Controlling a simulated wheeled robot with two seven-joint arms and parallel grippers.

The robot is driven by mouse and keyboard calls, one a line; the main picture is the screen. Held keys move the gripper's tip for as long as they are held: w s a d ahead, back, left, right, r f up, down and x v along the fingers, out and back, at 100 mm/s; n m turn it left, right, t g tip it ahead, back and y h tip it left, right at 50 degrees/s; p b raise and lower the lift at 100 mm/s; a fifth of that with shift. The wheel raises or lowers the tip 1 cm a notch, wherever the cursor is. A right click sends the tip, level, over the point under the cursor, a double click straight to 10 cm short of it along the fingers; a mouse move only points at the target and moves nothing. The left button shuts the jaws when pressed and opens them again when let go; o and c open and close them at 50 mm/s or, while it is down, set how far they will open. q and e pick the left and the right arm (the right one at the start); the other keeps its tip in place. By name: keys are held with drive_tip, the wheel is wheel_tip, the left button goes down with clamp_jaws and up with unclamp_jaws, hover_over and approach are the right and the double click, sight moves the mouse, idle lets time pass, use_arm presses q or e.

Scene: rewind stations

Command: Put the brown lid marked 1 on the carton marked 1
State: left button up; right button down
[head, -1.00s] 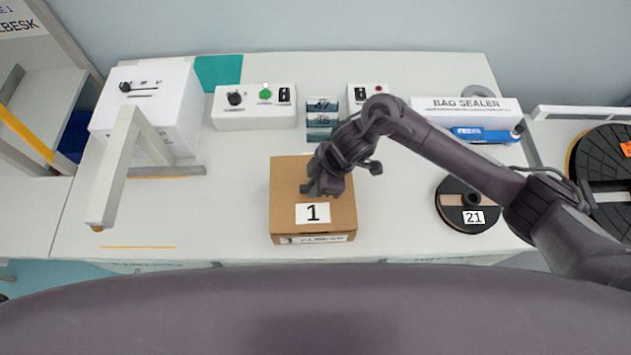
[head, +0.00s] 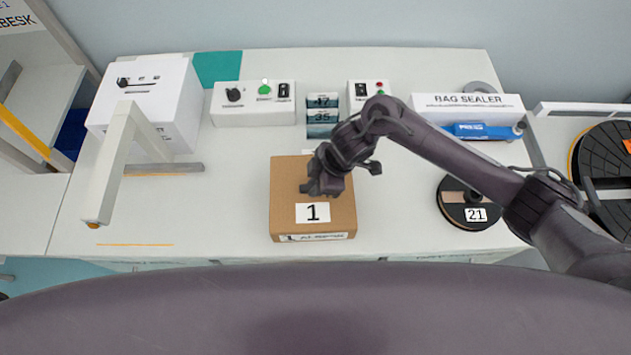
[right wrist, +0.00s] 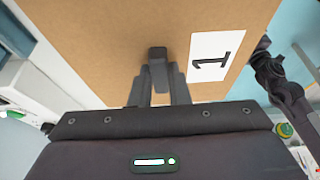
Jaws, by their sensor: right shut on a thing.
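The brown lid marked 1 (head: 287,190) lies over the top of the carton marked 1 (head: 275,238), whose labelled front shows as a narrow strip below the lid's near edge. The two look lined up; I cannot tell whether the lid is fully seated. My right gripper (head: 322,187) is above the lid's middle, shut on a small dark knob (right wrist: 157,54) on it. The lid (right wrist: 100,40) fills much of the right wrist view, its label to the right. My left gripper is not in the head view; a dark jointed part of me at the wrist view's right edge is unclear.
A white box (head: 150,95) and an angled white post (head: 110,165) stand left. Control boxes (head: 253,103) and numbered blocks (head: 322,115) are behind the carton. A spool marked 21 (head: 453,212) and a bag sealer (head: 470,105) are right.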

drive_tip(key=shift+f, duration=0.3)
drive_tip(key=c, duration=1.3)
unclamp_jaws()
drive_tip(key=shift+r, duration=0.1)
drive_tip(key=b+v, duration=0.1)
drive_tip(key=v, duration=0.6)
drive_tip(key=shift+d+r, duration=0.2)
drive_tip(key=shift+r, duration=0.15)
